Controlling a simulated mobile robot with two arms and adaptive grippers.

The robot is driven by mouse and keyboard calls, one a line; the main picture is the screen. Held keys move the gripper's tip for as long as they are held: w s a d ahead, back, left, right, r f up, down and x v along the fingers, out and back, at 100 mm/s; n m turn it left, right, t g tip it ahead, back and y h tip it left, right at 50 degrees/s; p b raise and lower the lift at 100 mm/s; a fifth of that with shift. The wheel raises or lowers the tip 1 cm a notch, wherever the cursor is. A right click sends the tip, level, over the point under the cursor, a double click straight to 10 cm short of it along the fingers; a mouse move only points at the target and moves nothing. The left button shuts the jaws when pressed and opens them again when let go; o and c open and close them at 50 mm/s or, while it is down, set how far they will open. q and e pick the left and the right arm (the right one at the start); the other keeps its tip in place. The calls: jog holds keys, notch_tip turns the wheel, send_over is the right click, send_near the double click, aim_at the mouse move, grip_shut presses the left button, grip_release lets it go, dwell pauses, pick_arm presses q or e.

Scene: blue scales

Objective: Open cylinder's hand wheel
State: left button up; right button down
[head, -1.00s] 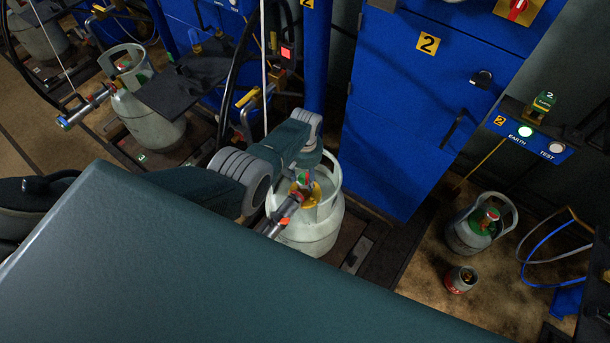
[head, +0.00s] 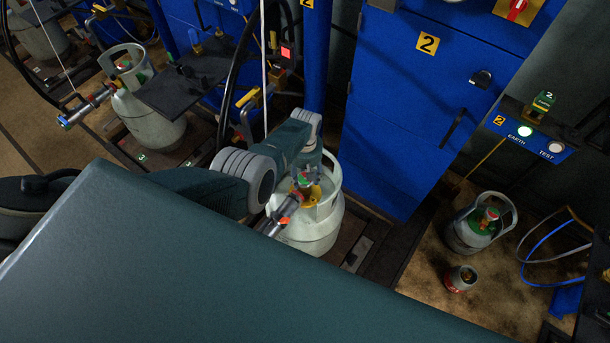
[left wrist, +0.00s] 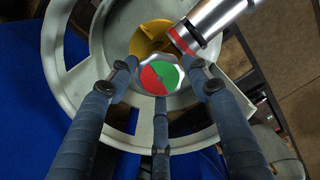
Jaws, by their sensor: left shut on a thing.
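In the head view my left arm partly hides the cylinder top. A silver connector with a red ring (left wrist: 213,22) joins the yellow valve part (left wrist: 152,37). My right gripper is not visible.
The blue cabinet (head: 420,110) stands just right of the cylinder. Another grey cylinder (head: 150,118) stands to the left. A smaller cylinder (head: 470,235) and a small canister (head: 461,279) stand on the floor at right. Hoses hang behind the cylinder.

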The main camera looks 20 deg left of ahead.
aim_at(305, 179)
pick_arm(q)
jog(key=shift+d+n, duration=0.1)
jog(key=shift+n, duration=0.3)
jog(key=o, duration=1.2)
jog(key=shift+w+r, duration=0.15)
jog(key=shift+r, duration=0.4)
notch_tip(305, 179, up, 11)
jog(key=shift+f, duration=0.1)
jog(key=shift+s+f, duration=0.1)
jog(key=shift+s, duration=0.1)
